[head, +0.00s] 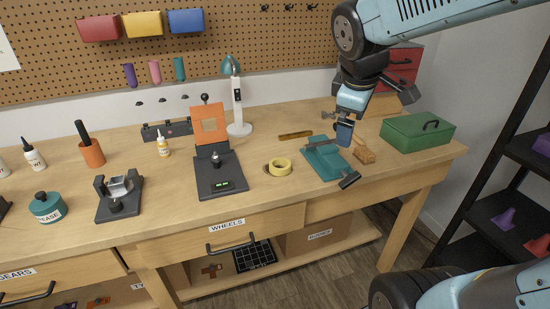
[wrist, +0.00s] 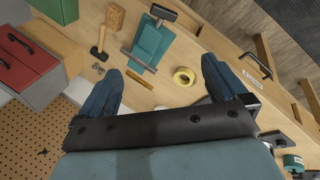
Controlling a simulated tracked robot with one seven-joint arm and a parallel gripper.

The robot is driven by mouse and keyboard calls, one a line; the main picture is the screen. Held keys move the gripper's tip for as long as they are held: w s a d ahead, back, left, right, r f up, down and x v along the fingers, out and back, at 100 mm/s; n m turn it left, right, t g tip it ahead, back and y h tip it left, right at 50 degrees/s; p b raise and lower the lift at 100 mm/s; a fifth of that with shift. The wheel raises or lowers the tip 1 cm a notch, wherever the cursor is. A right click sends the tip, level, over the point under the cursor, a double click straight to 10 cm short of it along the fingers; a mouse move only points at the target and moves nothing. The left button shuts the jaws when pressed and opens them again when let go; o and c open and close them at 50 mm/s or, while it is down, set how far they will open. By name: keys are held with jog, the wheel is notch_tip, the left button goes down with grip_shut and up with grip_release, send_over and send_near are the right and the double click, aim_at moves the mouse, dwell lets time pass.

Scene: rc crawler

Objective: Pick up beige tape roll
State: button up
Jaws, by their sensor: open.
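The beige tape roll (head: 278,167) lies flat on the wooden workbench in the head view, between a dark fixture and a teal vise. It looks pale yellow, with an open centre. It also shows in the wrist view (wrist: 184,76), beyond my fingers and toward the right finger. My gripper (head: 344,128) is raised above the bench near the teal vise, to the right of the roll and apart from it. In the wrist view my gripper (wrist: 158,85) has its two blue fingers spread wide, with nothing held between them.
The teal vise (head: 325,160) and a wooden-block brush (head: 364,154) stand close to my gripper. A green toolbox (head: 417,132) is at the bench's right end. The dark fixture (head: 216,176) with an orange panel stands left of the roll. Bare bench lies in front of the roll.

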jog(key=w+a+f+n, duration=0.5)
jog(key=w+a+n, duration=0.3)
jog(key=n, duration=1.2)
send_near(280, 161)
jog(key=shift+s+d+f+g, duration=0.1)
jog(key=shift+d+f+g, duration=0.05)
jog(key=shift+f, duration=0.3)
jog(key=shift+d+f+g, duration=0.15)
jog(key=shift+f, duration=0.35)
jog(key=shift+s+x, duration=0.1)
jog(key=shift+x, duration=1.35)
jog(key=shift+s+x, duration=0.15)
jog(key=shift+x, duration=1.25)
jog(key=shift+f, duration=0.1)
jog(key=c, duration=1.1)
